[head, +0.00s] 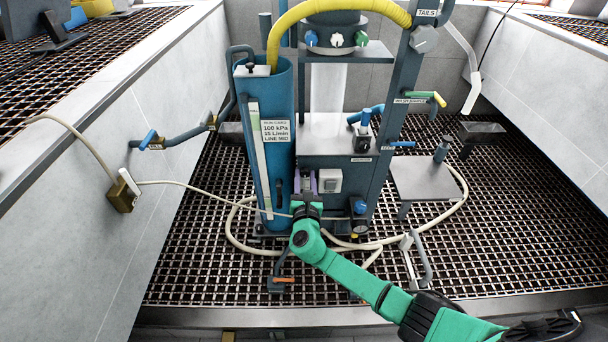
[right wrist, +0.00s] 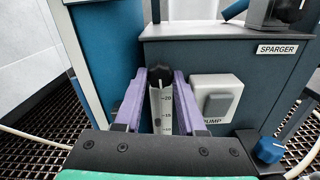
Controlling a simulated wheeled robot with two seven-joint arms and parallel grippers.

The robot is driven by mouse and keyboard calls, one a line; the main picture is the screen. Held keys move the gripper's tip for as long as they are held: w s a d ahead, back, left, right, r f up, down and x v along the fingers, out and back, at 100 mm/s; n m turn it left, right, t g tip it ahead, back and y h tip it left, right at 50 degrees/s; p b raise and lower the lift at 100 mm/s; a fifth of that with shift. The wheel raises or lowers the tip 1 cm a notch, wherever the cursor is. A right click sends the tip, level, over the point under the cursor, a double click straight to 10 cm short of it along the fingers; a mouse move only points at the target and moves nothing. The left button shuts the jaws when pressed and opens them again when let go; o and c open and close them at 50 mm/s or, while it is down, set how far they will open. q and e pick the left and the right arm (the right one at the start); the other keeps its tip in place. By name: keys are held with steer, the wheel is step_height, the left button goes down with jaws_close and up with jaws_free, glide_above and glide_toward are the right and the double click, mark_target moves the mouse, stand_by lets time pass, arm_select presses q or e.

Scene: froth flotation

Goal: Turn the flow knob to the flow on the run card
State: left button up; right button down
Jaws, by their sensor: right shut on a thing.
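The flow knob (right wrist: 155,77) is a dark knob at the top of a pale, upright flow tube (right wrist: 157,105) with scale marks, 20 and 15 among them. My right gripper (right wrist: 158,73) has its purple fingers on either side of the knob and is shut on it. In the head view the right gripper (head: 306,178) is at the front of the dark blue machine, and the knob is too small there to make out. The run card (head: 276,131) on the blue column reads 100 kPa, 15 L/min, line mid. My gripper body hides the tube's lower part.
A pump switch (right wrist: 216,101) is close to the right of the fingers. The tall blue column (head: 285,165) stands close on the left. A blue-capped valve with a gauge (head: 359,214) is low on the right. A cream hose (head: 455,205) loops over the grating.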

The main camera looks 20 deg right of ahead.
arm_select(q)
steer(key=shift+s+a+f, duration=0.25)
steer(key=shift+s+f, duration=0.05)
steer(key=shift+f, duration=0.2)
arm_select(e)
steer(key=shift+w+a+r+n, duration=0.15)
steer(key=shift+r+n, duration=0.15)
steer(key=shift+n, duration=0.2)
arm_select(q)
steer(key=shift+f, duration=0.1)
arm_select(e)
steer(key=c, duration=0.5)
jaws_free()
steer(key=shift+w+d+f, duration=0.1)
steer(key=shift+d+f, duration=0.05)
steer(key=shift+d, duration=0.05)
arm_select(q)
steer(key=s+f+p, duration=0.1)
steer(key=s, duration=0.1)
steer(key=s+a+f+p, duration=0.1)
steer(key=f, duration=0.1)
steer(key=shift+s+f+p, duration=0.2)
steer(key=shift+s+p, duration=0.15)
steer(key=shift+s, duration=0.05)
arm_select(e)
steer(key=v, duration=1.4)
steer(key=shift+s, duration=0.25)
